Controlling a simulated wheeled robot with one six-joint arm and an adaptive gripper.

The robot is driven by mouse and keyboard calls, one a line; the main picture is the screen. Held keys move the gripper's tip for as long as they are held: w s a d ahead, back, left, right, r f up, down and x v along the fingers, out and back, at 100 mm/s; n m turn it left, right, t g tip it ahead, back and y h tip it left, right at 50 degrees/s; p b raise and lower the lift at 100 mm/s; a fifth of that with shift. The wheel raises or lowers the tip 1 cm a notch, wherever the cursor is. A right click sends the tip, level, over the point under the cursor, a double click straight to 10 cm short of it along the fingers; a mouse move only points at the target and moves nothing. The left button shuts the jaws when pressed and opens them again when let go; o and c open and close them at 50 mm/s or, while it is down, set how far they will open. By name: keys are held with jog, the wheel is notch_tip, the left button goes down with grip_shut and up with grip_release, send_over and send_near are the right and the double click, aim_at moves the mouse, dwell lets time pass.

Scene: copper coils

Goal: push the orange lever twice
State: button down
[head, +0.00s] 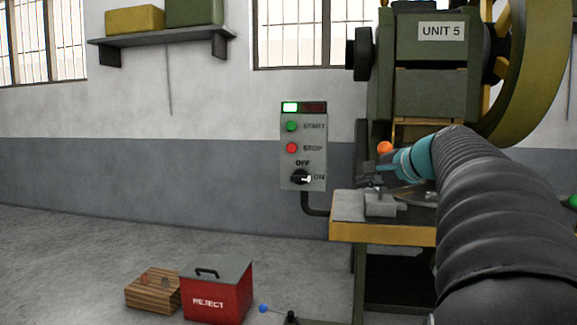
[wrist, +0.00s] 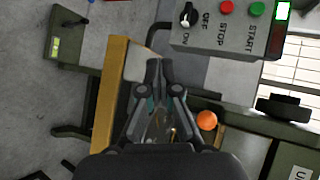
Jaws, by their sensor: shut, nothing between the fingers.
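The orange lever shows as a round orange knob (head: 384,147) at the front of the press, just above my gripper in the head view. In the wrist view the orange knob (wrist: 207,120) is to the right of my gripper's fingers, apart from the fingertips. Its shaft is mostly hidden. My gripper (head: 368,168) is over the press table, shut and empty. In the wrist view its fingertips (wrist: 159,66) are together and point toward the control box.
The press (head: 431,85) marked UNIT 5 has a large yellow flywheel (head: 520,85). A control box (head: 303,147) with its switch toward ON and a lit green lamp hangs left. A red REJECT box (head: 216,294) and wooden block (head: 152,291) are on the floor.

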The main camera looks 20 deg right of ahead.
jog(key=d+r+m+t+b, duration=0.1)
jog(key=d+r+m+t, duration=0.1)
jog(key=d, duration=0.6)
jog(key=shift+d+r+h, duration=0.2)
jog(key=shift+h, duration=0.1)
jog(key=shift+w, duration=0.15)
jog(key=w+d+r+p, duration=0.1)
jog(key=w+d+p, duration=0.3)
jog(key=w, duration=0.3)
jog(key=shift+d+r+p, duration=0.25)
jog(key=shift+r+p, duration=0.1)
jog(key=shift+p, duration=0.3)
jog(key=shift+w, duration=0.15)
dwell(0.4)
jog(key=shift+w+d+p, duration=0.2)
jog(key=shift+w+p, duration=0.2)
jog(key=shift+p, duration=0.1)
